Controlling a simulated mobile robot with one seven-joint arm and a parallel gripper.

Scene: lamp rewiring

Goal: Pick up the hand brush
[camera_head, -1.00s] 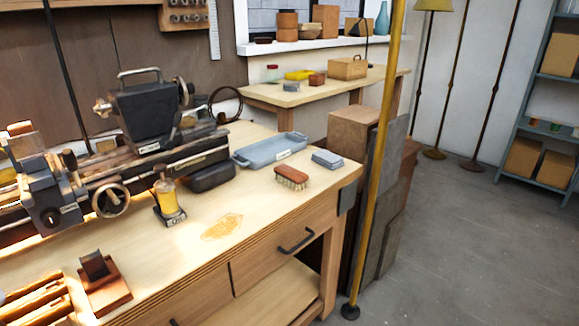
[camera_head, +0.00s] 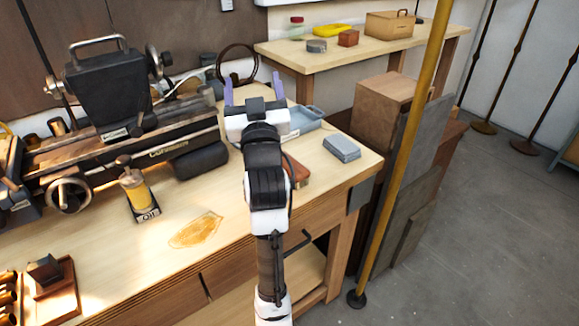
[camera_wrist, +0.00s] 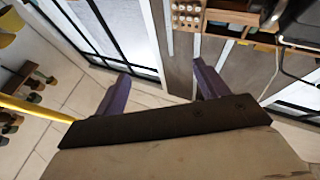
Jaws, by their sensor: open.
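The hand brush (camera_head: 297,171) lies on the workbench near its right end.
A grey-blue block (camera_head: 341,148) lies right of the brush, and the tray (camera_head: 304,121) lies behind it. The lathe (camera_head: 110,145) and oil bottle (camera_head: 135,190) stand left. A yellow pole (camera_head: 408,135) rises beyond the bench's right end. The bench front has clear room.

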